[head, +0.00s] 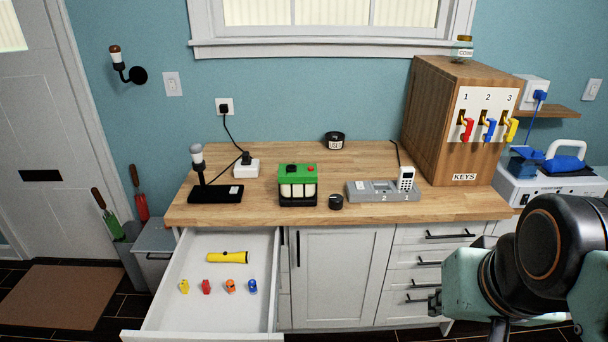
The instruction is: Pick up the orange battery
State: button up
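The orange battery (230,286) is a small orange piece with a dark marking, lying in the open white drawer (160,318) below the counter. It sits in a row between a red piece (206,287) on its left and a blue piece (252,286) on its right. A yellow piece (184,286) is at the row's left end. My arm shows at the lower right, well to the right of the drawer. I cannot make out my gripper's fingers.
A yellow flashlight (228,257) lies behind the row in the drawer. The wooden counter (330,213) above holds a green-topped charger (297,186), a grey device (383,191) and a key cabinet (425,120). The drawer's front part is clear. Cabinet doors (335,270) stand to its right.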

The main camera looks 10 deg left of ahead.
aim_at(230, 283)
jog(key=u, duration=1.8)
jog(key=z, duration=0.5)
jog(key=i+l+u, duration=0.15)
jog(key=k+l+u, duration=0.15)
jog(key=l, duration=0.2)
jog(key=k+l+u, duration=0.15)
jog(key=l, duration=0.2)
jog(key=k+l+u, duration=0.15)
jog(key=l, duration=0.2)
jog(key=i, duration=0.05)
